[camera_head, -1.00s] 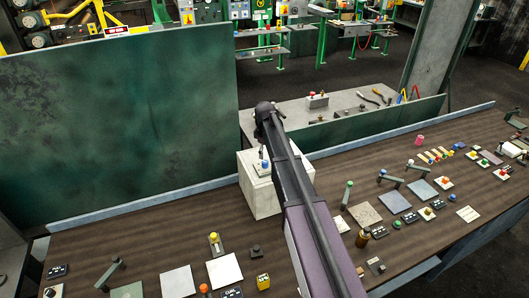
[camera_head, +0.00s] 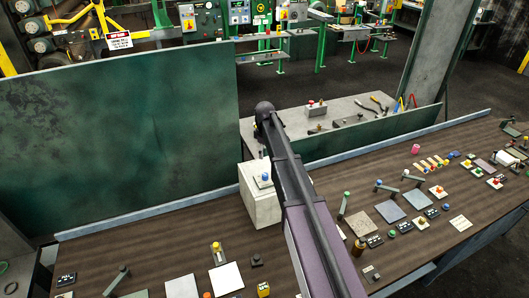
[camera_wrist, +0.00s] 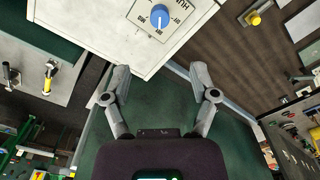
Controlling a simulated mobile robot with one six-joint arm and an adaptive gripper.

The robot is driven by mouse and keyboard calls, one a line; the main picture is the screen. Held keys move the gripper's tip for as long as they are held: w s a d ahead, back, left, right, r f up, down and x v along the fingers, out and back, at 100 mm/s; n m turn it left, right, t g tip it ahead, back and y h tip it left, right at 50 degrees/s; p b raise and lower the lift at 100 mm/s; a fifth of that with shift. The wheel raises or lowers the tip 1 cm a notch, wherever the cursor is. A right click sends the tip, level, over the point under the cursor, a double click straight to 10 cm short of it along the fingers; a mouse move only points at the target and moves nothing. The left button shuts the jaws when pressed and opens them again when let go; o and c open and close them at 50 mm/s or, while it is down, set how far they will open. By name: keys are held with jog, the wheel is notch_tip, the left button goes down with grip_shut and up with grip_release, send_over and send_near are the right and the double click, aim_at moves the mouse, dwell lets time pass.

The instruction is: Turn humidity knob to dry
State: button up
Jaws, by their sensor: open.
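The plate is on a pale box (camera_wrist: 97,28), which stands on the bench in the head view (camera_head: 260,208), with the knob on top (camera_head: 265,177). My gripper (camera_wrist: 159,84) is open and empty. In the wrist view its fingers are short of the knob and apart from it. The head view does not show my gripper's fingers.
The brown bench (camera_head: 150,245) carries many small controls and levers on both sides of the box. A large green panel (camera_head: 130,150) stands behind at left. A grey side table (camera_head: 345,104) with tools is behind the box. Bare bench lies left of the box.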

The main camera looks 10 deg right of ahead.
jog(key=s+f+m+b, duration=0.5)
jog(key=s+f+b, duration=0.6)
jog(key=s, duration=0.3)
jog(key=s+f+m+b, duration=0.5)
jog(key=s+f+b, duration=0.6)
jog(key=s, duration=0.4)
jog(key=shift+s+f+b, duration=0.15)
jog(key=shift+b, duration=0.2)
jog(key=shift+s+f+b, duration=0.4)
jog(key=shift+s, duration=0.1)
dwell(1.2)
